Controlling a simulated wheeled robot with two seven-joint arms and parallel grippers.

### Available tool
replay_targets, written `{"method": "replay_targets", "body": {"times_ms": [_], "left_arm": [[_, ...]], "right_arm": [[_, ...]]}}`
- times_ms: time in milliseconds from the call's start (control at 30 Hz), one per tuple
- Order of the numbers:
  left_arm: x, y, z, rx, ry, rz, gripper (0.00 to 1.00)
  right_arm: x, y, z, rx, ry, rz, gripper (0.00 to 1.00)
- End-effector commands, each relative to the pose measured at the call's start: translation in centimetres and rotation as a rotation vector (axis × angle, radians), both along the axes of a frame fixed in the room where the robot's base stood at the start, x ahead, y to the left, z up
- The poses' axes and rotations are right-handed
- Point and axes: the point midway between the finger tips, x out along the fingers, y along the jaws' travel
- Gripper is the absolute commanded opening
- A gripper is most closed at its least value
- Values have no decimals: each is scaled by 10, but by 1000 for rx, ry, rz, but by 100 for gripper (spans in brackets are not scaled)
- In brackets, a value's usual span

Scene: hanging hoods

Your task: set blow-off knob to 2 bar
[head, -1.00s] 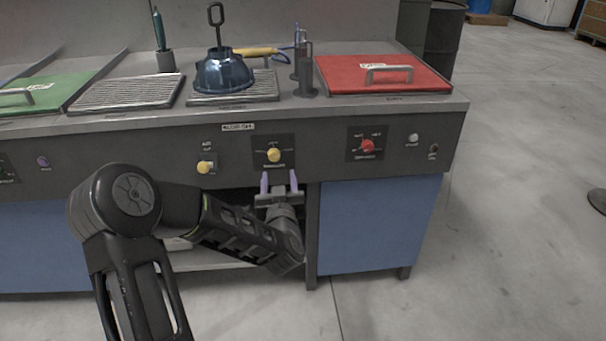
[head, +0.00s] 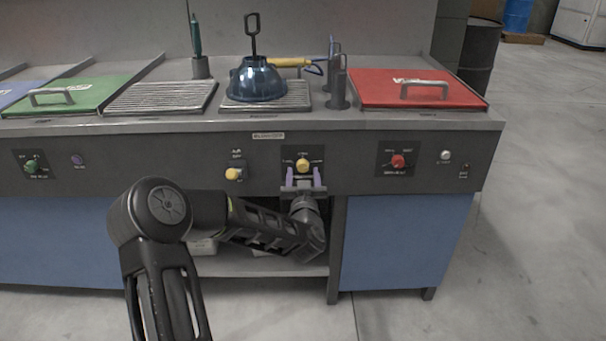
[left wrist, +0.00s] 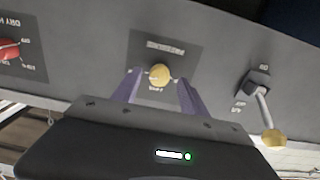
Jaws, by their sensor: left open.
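The blow-off knob appears to be the yellow round knob (head: 302,166) on a dark plate in the front panel; its print is too small to read. The knob also shows in the left wrist view (left wrist: 160,75), where the print looks upside down. I cannot tell its pointer setting. My left gripper (head: 303,173) is open, with its two purple fingers pointing at the panel just below and beside the knob. In the left wrist view the fingers (left wrist: 161,88) stand on either side of the knob, with gaps. My right gripper is not in view.
A yellow-tipped lever (head: 234,174) is left of the knob. A red knob (head: 398,161) and a white button (head: 446,155) are to the right. A blue hood (head: 256,80) stands on a grate above. An open shelf bay (head: 300,265) lies below the panel.

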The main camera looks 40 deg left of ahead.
Motion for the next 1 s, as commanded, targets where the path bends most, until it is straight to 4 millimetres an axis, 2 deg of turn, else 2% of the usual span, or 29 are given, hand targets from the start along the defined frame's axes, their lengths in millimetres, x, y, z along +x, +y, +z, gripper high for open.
{"method": "replay_targets", "body": {"times_ms": [133,433,1000], "left_arm": [[11,9,-1,-1,-1,0,51],[14,10,0,0,0,0,51],[13,10,0,0,0,0,6]], "right_arm": [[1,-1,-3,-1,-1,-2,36],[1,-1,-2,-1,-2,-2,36],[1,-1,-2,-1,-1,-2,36]]}}
